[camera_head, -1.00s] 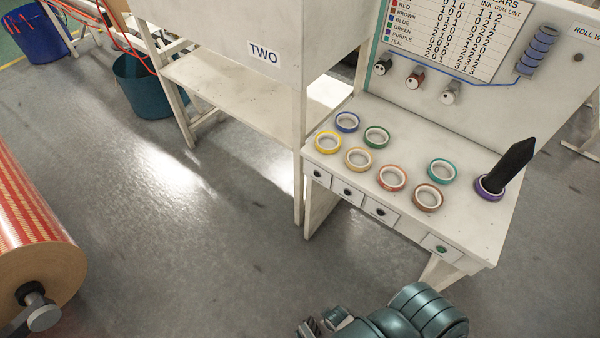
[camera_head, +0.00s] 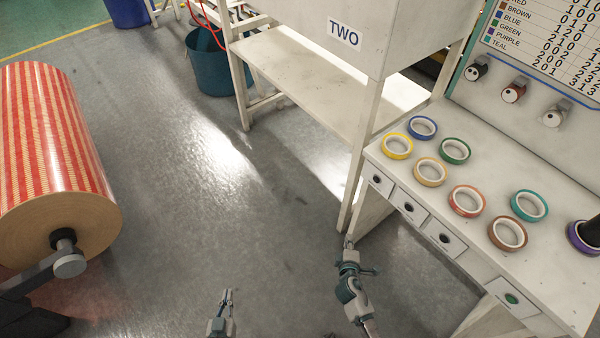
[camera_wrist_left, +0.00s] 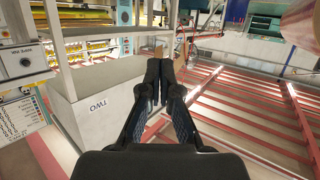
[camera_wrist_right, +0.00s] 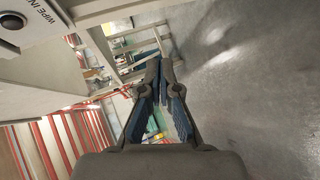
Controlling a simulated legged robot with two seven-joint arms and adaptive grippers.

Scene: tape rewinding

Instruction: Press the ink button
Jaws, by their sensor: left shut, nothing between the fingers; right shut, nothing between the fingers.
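A row of square white plates with round buttons runs along the front edge of the tape table; three buttons are dark (camera_head: 408,207) and one is green (camera_head: 511,298). Their labels are too small to read in the head view. In the right wrist view, a dark button (camera_wrist_right: 12,21) sits by lettering that starts "WIPE IN". My right gripper (camera_head: 348,243) is shut and empty, left of and apart from the button row. My left gripper (camera_head: 228,293) is shut and empty, farther left over open floor. The wrist views show the fingertips together, left (camera_wrist_left: 153,75) and right (camera_wrist_right: 160,66).
Several coloured tape rolls (camera_head: 430,171) lie on the white table top (camera_head: 480,150). A bench marked TWO (camera_head: 345,34) adjoins it. The middle floor is clear.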

